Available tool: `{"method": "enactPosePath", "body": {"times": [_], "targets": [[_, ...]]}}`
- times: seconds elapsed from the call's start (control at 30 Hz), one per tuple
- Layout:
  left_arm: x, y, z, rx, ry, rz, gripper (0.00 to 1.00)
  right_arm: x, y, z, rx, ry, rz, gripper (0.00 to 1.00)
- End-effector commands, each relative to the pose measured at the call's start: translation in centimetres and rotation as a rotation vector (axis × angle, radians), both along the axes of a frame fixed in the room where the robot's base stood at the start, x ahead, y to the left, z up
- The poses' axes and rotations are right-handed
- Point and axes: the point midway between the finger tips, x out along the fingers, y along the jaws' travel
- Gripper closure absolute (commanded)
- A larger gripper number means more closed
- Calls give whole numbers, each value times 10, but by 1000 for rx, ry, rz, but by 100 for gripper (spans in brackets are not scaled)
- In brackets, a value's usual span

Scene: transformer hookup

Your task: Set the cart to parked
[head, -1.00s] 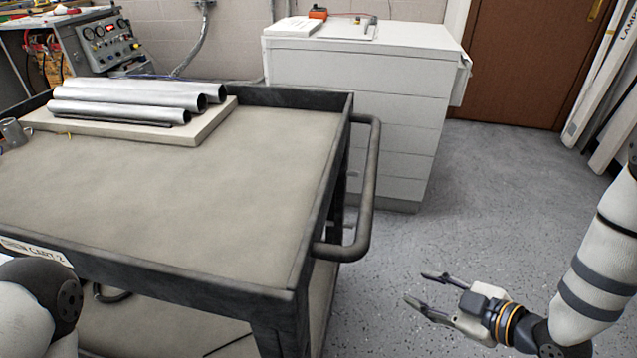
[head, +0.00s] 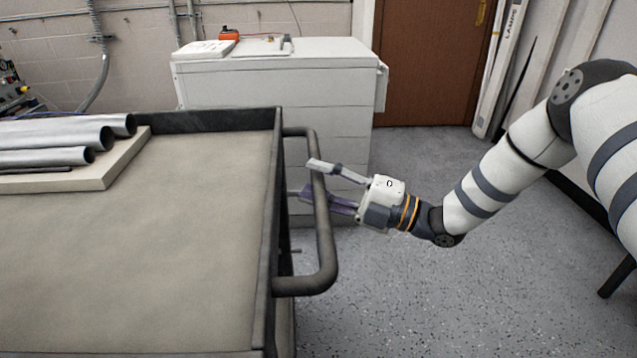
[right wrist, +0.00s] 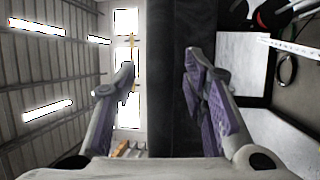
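The cart (head: 190,240) stands at the left in the head view, with a tan top and a dark rim. Its dark tubular handle (head: 325,250) sticks out from the right end. My right gripper (head: 312,180) is at the handle's far half, coming from the right. Its fingers are open and reach across the bar, one passing over it and the other behind or under it. In the right wrist view the open fingers (right wrist: 160,75) show apart, with a dark band behind the gap; contact with the bar cannot be told. My left gripper is out of view. The wheels are hidden.
Metal pipes (head: 60,140) lie on a pale board (head: 115,165) on the cart. A white drawer cabinet (head: 330,90) stands just behind the handle. A brown door (head: 430,60) is at the back. Speckled floor (head: 420,300) is clear right of the cart.

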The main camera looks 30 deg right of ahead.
Motion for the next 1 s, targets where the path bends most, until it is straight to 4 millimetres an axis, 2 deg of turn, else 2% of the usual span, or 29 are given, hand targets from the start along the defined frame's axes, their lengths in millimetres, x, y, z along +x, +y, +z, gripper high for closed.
{"method": "enactPosePath", "body": {"times": [0.23,0.4,0.77,0.87,1.0], "targets": [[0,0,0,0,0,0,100,1,1,0,1,1,0,63],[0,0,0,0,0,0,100,1,1,0,1,1,0,100],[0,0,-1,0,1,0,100,4,8,0,1,1,2,100],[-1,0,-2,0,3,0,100,9,20,0,2,1,5,100],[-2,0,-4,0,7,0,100,21,47,0,1,0,10,100]]}}
